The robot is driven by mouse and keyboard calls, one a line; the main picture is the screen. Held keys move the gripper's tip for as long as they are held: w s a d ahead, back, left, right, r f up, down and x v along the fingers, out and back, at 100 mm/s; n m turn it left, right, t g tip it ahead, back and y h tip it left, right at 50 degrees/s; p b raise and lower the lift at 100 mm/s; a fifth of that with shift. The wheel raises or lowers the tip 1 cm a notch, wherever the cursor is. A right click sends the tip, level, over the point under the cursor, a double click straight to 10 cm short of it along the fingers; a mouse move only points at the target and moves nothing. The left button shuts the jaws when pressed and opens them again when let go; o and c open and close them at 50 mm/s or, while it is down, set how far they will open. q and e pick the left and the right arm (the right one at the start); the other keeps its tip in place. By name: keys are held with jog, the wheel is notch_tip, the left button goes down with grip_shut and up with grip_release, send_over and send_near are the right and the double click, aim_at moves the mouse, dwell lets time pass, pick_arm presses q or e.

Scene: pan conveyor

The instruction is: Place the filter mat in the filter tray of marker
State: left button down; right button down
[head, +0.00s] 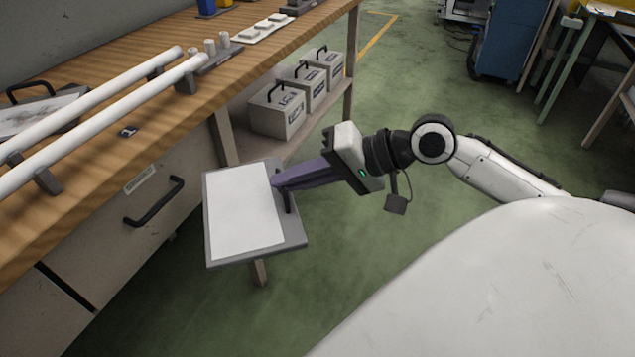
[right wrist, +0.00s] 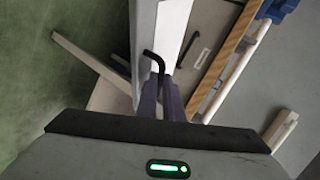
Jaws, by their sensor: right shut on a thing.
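A flat grey tray (head: 258,255) with a white sheet (head: 243,212), which looks like the filter mat, is in the air in front of the bench. My right gripper (head: 280,184) is shut on the tray's black handle at its right edge. The tray's pale face (right wrist: 172,35) and bent black handle (right wrist: 155,60) show in the right wrist view, with the handle at the fingers. A second tray-like thing (head: 45,110) with a black handle lies on the bench at the far left, partly behind white tubes. I cannot make out a marker for certain. My left gripper is not in view.
The wooden bench (head: 110,160) carries two long white tubes (head: 100,105) and a small dark item (head: 129,131). A drawer (head: 140,215) with a black handle is just left of the tray. Grey boxes (head: 278,112) stand on the lower shelf. Green floor right of the bench is free.

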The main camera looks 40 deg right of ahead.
jog(key=s+a+r+n+g+y, duration=0.2)
jog(key=s+a+r+n, duration=0.1)
jog(key=a+r, duration=0.3)
jog(key=shift+s+a+r+g, duration=0.3)
jog(key=shift+s+a+r, duration=0.1)
jog(key=shift+r, duration=0.4)
